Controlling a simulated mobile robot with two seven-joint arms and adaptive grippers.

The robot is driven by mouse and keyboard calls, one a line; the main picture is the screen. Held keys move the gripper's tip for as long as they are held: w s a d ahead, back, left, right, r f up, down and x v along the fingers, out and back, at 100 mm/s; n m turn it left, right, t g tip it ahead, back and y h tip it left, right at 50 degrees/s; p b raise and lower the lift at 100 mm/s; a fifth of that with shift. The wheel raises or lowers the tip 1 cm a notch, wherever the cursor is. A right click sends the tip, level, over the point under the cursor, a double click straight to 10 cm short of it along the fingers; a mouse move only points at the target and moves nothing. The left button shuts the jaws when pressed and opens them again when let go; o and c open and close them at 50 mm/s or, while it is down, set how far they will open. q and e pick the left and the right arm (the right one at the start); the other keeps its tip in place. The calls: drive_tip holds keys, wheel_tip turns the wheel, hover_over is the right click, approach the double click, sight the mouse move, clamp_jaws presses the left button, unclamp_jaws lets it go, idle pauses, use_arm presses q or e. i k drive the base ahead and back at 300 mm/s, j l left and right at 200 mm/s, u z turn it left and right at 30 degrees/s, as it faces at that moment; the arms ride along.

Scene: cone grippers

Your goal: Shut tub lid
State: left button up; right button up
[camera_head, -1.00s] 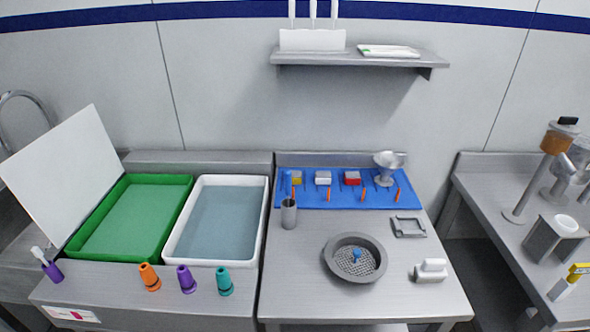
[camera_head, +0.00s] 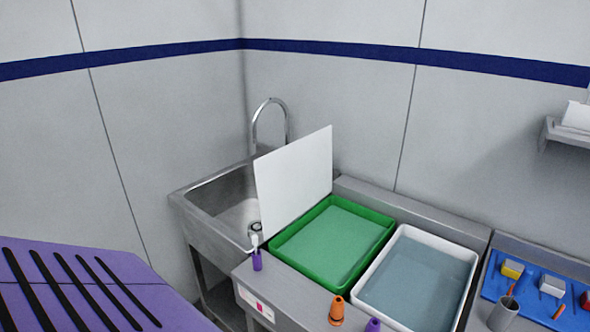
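The lid, a flat white panel (camera_head: 297,183), stands raised and tilted along the left side of the green tub (camera_head: 378,252). The green tub is uncovered, and green contents show inside it. Right beside it is a white-rimmed tub (camera_head: 435,239) with blue-grey contents, also uncovered. Neither of my grippers shows in the head view, so nothing is seen touching the lid or the tubs.
A metal sink (camera_head: 222,212) with a curved tap (camera_head: 271,110) lies behind and left of the lid. A purple holder (camera_head: 257,261) with a white-tipped tool stands by the lid's near corner. Orange (camera_head: 337,312) and purple (camera_head: 373,325) cones stand in front. A purple slotted surface (camera_head: 80,290) fills the lower left.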

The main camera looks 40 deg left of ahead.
sight(291, 179)
drive_tip(key=j+z, duration=0.2)
drive_tip(key=j, duration=1.95)
